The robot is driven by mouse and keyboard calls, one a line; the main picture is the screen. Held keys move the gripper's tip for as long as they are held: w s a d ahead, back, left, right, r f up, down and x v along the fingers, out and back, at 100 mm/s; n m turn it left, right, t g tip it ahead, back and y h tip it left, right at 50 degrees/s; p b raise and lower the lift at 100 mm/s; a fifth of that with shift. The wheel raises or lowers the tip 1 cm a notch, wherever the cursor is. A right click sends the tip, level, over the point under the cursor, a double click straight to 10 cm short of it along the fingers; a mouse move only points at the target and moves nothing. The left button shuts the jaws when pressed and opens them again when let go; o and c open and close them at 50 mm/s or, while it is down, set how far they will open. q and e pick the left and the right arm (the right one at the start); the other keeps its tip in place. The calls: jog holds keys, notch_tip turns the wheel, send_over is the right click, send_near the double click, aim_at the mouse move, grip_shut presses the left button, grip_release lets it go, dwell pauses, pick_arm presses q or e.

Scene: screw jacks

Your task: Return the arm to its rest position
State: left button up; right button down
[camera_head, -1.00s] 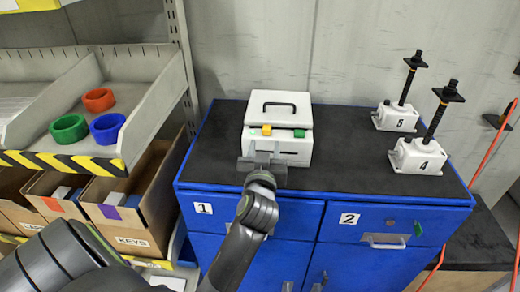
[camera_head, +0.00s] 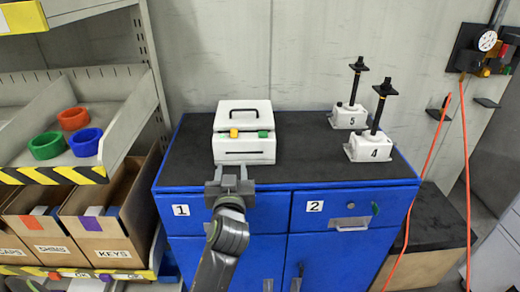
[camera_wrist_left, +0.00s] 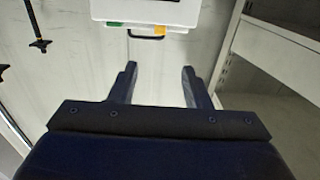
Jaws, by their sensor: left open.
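My left arm comes up from the bottom of the head view, and its left gripper (camera_head: 230,172) is just in front of the white box (camera_head: 245,157), over the front edge of the blue cabinet. The gripper is open and empty. In the left wrist view, its two fingers (camera_wrist_left: 160,80) stand apart with nothing between them. The white box (camera_wrist_left: 160,8) shows past the fingertips, with its handle and green and orange latches. My right gripper is in neither view.
The blue cabinet (camera_head: 405,189) has a dark top with two screw jacks, 5 (camera_head: 348,118) and 4 (camera_head: 368,150), at the right. A shelf with red, green and blue rings (camera_head: 86,142) and cardboard boxes (camera_head: 110,235) stands at the left. An orange hose (camera_head: 466,190) hangs at the right.

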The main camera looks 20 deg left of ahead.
pick_arm(q)
jog(key=s+a+f+m+g+h, duration=0.25)
jog(key=s+f+g, duration=0.25)
jog(key=s+f, duration=0.75)
jog(key=s+d+f+m+g+h, duration=0.15)
jog(key=s+f+g, duration=0.3)
jog(key=s, duration=0.55)
jog(key=s+d+f+m+g+h, duration=0.1)
jog(key=s+f+g+h, duration=0.3)
jog(key=s, duration=0.5)
notch_tip(320, 180, down, 26)
jog(key=a+y+b, duration=0.1)
jog(key=b, duration=0.1)
jog(key=s+d+f+g, duration=0.1)
jog(key=s+f, duration=1.3)
jog(key=f, duration=0.3)
jog(key=shift+s+f+b, duration=0.25)
jog(key=shift+s+b, duration=0.15)
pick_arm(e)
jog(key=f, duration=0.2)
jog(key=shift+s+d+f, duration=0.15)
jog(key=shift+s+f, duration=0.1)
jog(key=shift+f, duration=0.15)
